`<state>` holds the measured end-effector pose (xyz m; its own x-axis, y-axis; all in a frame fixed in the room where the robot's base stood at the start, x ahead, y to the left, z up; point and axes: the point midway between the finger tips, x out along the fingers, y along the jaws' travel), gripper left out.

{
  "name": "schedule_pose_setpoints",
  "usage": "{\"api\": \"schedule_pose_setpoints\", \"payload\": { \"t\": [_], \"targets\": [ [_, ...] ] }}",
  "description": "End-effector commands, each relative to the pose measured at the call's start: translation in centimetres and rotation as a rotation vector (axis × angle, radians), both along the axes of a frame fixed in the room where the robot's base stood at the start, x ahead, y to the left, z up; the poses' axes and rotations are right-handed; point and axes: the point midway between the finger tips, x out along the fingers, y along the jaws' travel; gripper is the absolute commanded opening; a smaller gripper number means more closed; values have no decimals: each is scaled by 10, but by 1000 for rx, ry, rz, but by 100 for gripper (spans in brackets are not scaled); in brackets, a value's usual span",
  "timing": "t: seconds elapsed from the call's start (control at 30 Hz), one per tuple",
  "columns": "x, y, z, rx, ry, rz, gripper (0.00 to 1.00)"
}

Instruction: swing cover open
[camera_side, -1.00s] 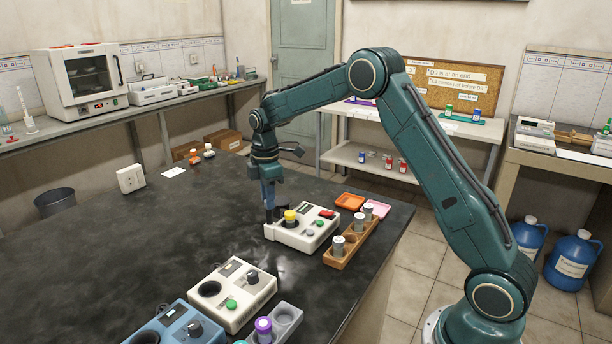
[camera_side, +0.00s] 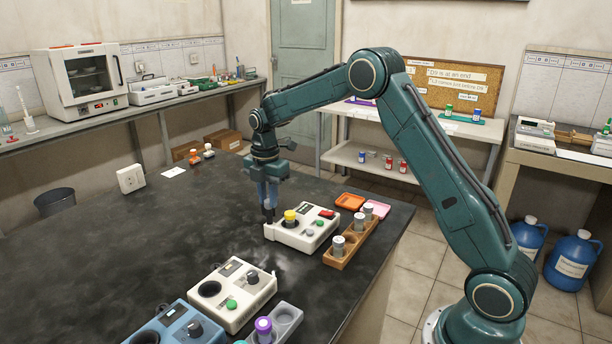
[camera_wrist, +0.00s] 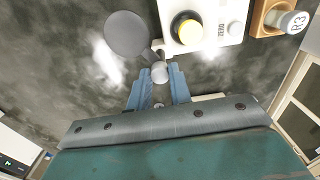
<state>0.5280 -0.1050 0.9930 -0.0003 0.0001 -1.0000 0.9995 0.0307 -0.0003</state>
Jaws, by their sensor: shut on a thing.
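The white meter (camera_side: 303,230) stands on the dark bench, with a yellow-capped vial (camera_side: 290,216) upright in its well; the yellow cap also shows in the wrist view (camera_wrist: 187,28). The grey round cover (camera_wrist: 127,34) is off to the left of the meter in the wrist view, swung clear of the well. My gripper (camera_wrist: 159,84) is shut on a pale round knob (camera_wrist: 160,72) near the cover and the meter's edge. In the side view my gripper (camera_side: 268,218) reaches down at the meter's left corner and hides most of the cover.
A wooden rack (camera_side: 341,252) with grey-capped vials stands right of the meter, near orange (camera_side: 350,201) and pink trays. A second white meter (camera_side: 232,294) and a blue one (camera_side: 176,328) stand nearer the camera.

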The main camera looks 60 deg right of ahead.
Motion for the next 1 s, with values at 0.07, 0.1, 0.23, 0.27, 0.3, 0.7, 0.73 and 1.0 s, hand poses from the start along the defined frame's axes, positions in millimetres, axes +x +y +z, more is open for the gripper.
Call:
{"api": "schedule_pose_setpoints", "payload": {
  "t": [0.07,0.1,0.23,0.27,0.3,0.7,0.73,1.0],
  "targets": [
    [0,1,1,0,-2,62,8],
    [0,1,1,0,-2,93,8],
    [0,1,1,0,-2,193,8],
    [0,1,1,0,-2,216,8],
    [0,1,1,0,-2,247,8],
    [1,1,1,0,-2,490,8],
    [1,1,1,0,-2,494,8],
    [1,1,1,0,-2,496,8]
  ]
}}
